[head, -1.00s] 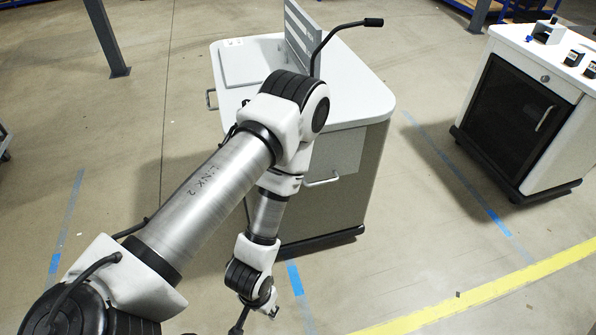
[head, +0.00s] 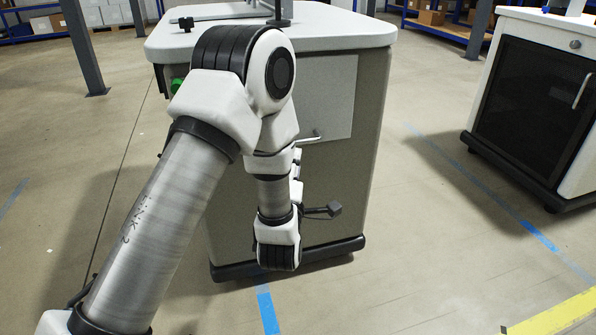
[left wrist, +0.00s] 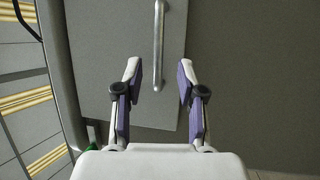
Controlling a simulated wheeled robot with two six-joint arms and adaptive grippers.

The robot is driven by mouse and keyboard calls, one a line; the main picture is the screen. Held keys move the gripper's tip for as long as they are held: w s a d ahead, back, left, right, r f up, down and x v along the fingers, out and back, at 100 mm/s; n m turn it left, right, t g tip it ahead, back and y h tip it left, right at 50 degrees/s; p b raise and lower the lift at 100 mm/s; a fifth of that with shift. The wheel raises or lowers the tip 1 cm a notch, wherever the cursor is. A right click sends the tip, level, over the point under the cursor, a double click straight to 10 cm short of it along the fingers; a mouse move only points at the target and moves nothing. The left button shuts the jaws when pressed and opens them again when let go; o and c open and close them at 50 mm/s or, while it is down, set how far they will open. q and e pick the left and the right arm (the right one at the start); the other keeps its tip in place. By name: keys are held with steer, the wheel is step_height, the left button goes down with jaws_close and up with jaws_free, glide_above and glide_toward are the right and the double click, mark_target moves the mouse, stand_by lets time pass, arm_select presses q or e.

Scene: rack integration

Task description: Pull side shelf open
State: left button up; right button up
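The side shelf shows as a light grey panel (head: 335,100) in the side of a white-topped cart (head: 350,25). Its front looks flush with the cart side. A metal bar handle (head: 312,138) sits on the panel, partly hidden by my left arm in the head view. In the left wrist view, the handle (left wrist: 158,45) runs upright on the panel (left wrist: 105,60). My left gripper (left wrist: 160,72) is open, its two purple-padded fingers apart. The handle's lower end shows between the fingers, and nothing is gripped. The gripper's fingers are hidden in the head view. My right gripper is not in view.
A second cart (head: 530,100) with a dark door stands to the right, across a strip of floor. A grey post (head: 82,45) rises at the left. Shelving with boxes (head: 440,18) is at the back. Floor between the carts is clear.

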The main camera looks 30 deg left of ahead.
mark_target(294, 109)
arm_select(q)
steer(key=b+x, duration=0.1)
steer(key=x, duration=0.6)
steer(key=shift+s+b, duration=0.1)
steer(key=shift+b, duration=0.3)
steer(key=shift+w+a+r, duration=0.15)
steer(key=shift+w+r, duration=0.05)
steer(key=shift+w, duration=0.1)
jaws_close()
